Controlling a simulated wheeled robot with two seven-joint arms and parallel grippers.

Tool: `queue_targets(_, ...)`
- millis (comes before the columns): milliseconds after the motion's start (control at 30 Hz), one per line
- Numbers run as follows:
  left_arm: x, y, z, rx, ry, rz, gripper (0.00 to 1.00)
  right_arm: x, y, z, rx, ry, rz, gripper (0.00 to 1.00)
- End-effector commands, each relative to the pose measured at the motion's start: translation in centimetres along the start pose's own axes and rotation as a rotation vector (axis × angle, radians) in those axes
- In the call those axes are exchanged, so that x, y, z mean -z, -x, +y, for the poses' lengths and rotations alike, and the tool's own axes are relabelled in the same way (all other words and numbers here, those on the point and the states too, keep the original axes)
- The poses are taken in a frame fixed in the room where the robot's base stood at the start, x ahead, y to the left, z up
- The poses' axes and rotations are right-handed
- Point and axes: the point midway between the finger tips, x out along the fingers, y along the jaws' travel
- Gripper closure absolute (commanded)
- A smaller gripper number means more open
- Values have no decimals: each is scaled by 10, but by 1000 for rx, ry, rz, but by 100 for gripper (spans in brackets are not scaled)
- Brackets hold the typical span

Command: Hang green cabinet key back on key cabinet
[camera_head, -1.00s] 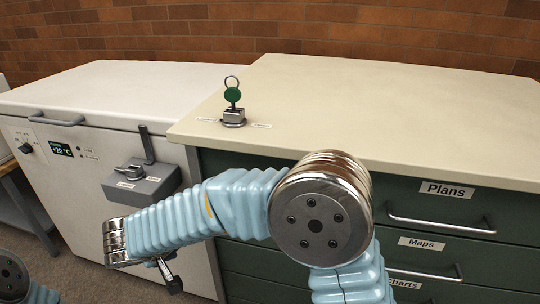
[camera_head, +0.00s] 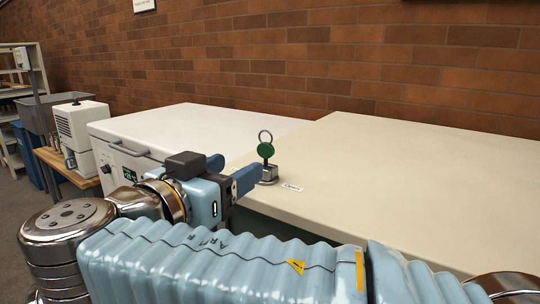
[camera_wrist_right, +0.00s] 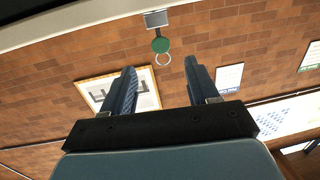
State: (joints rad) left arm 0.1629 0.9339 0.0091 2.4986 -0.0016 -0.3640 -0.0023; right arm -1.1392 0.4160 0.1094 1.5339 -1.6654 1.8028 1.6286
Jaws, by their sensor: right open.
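The green cabinet key (camera_head: 265,150) has a round green tag and a metal ring on top. It stands upright in a small metal lock block (camera_head: 269,173) on the cream counter. My right gripper (camera_head: 234,170) is open and empty, at about counter height just left of the key. In the right wrist view, which is upside down, the key's green tag (camera_wrist_right: 161,45) and ring show beyond the gap between my open fingers (camera_wrist_right: 160,65). They do not touch it there. My left gripper is not in view. I cannot make out a key cabinet.
The cream counter (camera_head: 400,170) is clear apart from the lock block and a small label (camera_head: 292,188). A white chest unit (camera_head: 200,125) adjoins it on the left. The brick wall stands behind. A framed picture (camera_wrist_right: 100,95) hangs in the wrist view.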

Motion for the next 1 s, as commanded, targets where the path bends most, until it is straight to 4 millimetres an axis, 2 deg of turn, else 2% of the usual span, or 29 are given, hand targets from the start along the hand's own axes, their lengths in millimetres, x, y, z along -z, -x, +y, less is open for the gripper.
queue_targets(700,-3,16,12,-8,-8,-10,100,1,-67,0,-1,3,-2,40)
queue_targets(1000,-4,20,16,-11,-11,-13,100,0,-84,0,0,3,-3,40)
